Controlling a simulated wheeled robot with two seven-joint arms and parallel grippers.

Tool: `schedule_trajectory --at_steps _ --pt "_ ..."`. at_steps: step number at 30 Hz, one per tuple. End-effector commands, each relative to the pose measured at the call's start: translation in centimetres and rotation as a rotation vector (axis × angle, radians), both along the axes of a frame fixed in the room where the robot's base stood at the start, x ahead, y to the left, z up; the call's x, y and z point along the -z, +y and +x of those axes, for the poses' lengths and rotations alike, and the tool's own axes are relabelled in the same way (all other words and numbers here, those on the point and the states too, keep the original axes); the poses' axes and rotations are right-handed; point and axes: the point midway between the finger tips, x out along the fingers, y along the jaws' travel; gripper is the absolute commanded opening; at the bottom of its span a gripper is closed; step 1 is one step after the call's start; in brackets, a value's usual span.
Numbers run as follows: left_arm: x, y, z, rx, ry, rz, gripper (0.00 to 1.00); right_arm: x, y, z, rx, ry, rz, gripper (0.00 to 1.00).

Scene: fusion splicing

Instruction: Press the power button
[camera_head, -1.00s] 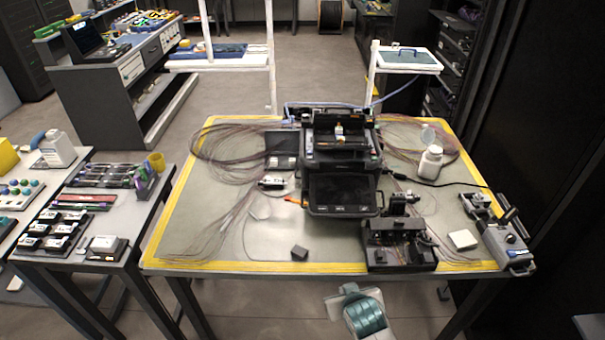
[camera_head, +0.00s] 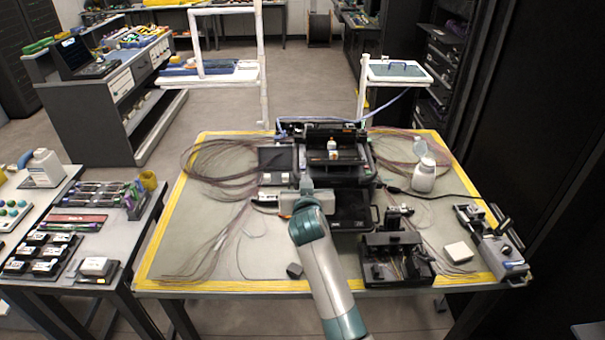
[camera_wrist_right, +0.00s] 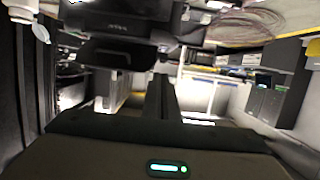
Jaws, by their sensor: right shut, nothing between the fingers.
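The black fusion splicer (camera_head: 350,172) stands at the back middle of the yellow-edged table. My right gripper (camera_head: 306,182) is at the splicer's front left side, shut and empty. Whether it touches the splicer cannot be told. In the right wrist view the shut dark fingers (camera_wrist_right: 162,95) stand in the middle, and the splicer (camera_wrist_right: 118,28) shows at the top. I cannot make out the power button in either view. My left gripper is not in view.
A black device (camera_head: 395,258) stands at the table's front right, beside a white box (camera_head: 458,251) and a grey tool (camera_head: 503,259). A white bottle (camera_head: 424,176) stands at the back right. Thin fibres (camera_head: 205,165) spread at the left.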

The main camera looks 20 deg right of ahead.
Motion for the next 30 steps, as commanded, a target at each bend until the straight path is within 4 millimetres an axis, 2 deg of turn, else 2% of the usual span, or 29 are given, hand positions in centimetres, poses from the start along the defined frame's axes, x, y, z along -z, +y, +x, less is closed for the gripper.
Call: schedule_trajectory --at_steps 5,20,30 --pt "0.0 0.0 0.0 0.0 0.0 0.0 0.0 -1.3 0.3 1.1 0.0 -0.028 -0.002 0.0" --pt "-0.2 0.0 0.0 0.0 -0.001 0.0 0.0 -1.2 0.1 1.5 0.0 -0.027 -0.003 0.0" --pt "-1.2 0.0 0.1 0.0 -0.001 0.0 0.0 -0.6 -0.7 4.4 0.0 -0.026 -0.003 0.0"
